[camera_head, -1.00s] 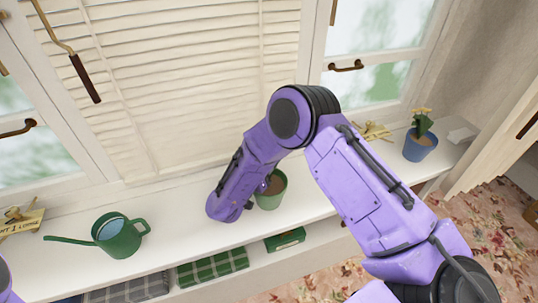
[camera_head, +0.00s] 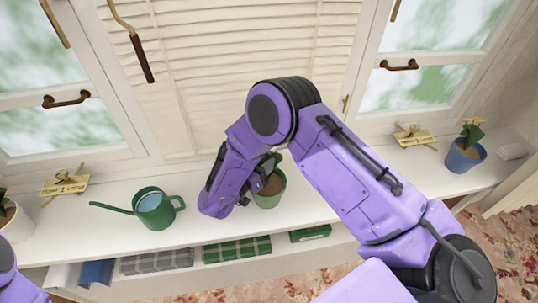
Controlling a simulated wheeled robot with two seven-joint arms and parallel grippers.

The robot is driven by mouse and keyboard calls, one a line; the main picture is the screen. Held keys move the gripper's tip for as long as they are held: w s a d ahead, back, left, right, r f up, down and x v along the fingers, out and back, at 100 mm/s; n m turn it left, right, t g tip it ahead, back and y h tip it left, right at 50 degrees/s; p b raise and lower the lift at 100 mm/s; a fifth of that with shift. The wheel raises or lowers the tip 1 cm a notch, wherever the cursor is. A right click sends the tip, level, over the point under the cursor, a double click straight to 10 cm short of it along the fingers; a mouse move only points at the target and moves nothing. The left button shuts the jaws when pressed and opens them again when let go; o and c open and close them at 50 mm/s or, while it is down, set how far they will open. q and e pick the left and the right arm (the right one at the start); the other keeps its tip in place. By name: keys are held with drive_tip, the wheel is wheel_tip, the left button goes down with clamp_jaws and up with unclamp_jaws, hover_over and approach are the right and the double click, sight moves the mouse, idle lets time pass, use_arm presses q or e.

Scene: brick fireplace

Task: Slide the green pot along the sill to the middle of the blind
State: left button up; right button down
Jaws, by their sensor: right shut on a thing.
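The green pot (camera_head: 270,198) stands upright on the white sill (camera_head: 330,195), in front of the lower right part of the slatted blind (camera_head: 215,90). Brown soil shows inside it. My right gripper (camera_head: 249,192) is at the pot's left side and shut on it; the fingertips are mostly hidden by my purple wrist and the rim. My right forearm passes over the pot's right side. Only a purple piece of my left arm shows at the lower left edge; its gripper is out of view.
A green watering can (camera_head: 155,211) stands left of the pot, with bare sill between them. Folded cloths (camera_head: 237,250) lie on the shelf below.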

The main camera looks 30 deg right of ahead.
idle(0.3)
drive_tip(key=c, duration=0.8)
unclamp_jaws()
drive_tip(key=shift+a, duration=0.15)
drive_tip(key=shift+s+a, duration=0.1)
drive_tip(key=shift+a, duration=0.25)
drive_tip(key=b+v, duration=0.3)
drive_tip(key=v, duration=0.6)
drive_tip(key=shift+s+a, duration=0.1)
drive_tip(key=shift+a, duration=0.25)
